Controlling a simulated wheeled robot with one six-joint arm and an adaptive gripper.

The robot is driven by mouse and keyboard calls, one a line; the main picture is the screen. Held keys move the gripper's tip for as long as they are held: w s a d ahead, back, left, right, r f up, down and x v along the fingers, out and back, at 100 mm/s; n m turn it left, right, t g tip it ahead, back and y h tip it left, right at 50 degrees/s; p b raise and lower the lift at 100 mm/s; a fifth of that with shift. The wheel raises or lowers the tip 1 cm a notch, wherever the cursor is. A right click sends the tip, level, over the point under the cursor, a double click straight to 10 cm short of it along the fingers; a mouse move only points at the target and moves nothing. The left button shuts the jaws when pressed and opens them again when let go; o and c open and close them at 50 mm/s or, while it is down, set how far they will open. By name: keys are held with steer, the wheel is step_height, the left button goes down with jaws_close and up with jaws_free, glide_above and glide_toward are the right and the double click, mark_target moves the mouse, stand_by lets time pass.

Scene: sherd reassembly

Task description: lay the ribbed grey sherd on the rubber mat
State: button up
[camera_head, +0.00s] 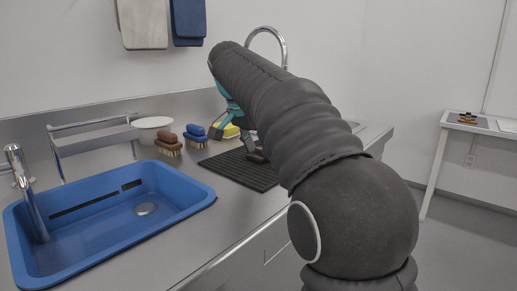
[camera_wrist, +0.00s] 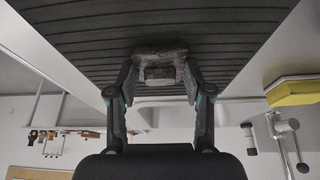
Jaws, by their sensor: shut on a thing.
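The ribbed grey sherd (camera_wrist: 158,55) shows in the wrist view as a small, rough, brownish-grey piece between my fingertips. My gripper (camera_wrist: 159,76) is shut on it, one finger at each side. The black ribbed rubber mat (camera_wrist: 85,45) fills the top of the wrist view behind the sherd. In the head view the mat (camera_head: 236,171) lies flat on the steel counter, and my gripper (camera_head: 250,148) is low over its far part. My arm hides part of the mat there, and I cannot make out the sherd clearly. Whether the sherd touches the mat, I cannot tell.
A blue basin (camera_head: 90,244) is sunk in the counter left of the mat. A brown brush (camera_head: 168,143), a blue brush (camera_head: 196,135) and a yellow sponge (camera_head: 230,131) stand behind the mat, near a white bowl (camera_head: 152,125). A white table (camera_head: 455,127) stands at the right.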

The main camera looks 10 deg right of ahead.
steer(key=shift+f, duration=0.15)
steer(key=o, duration=1.2)
steer(key=p+v, duration=0.3)
steer(key=v, duration=0.9)
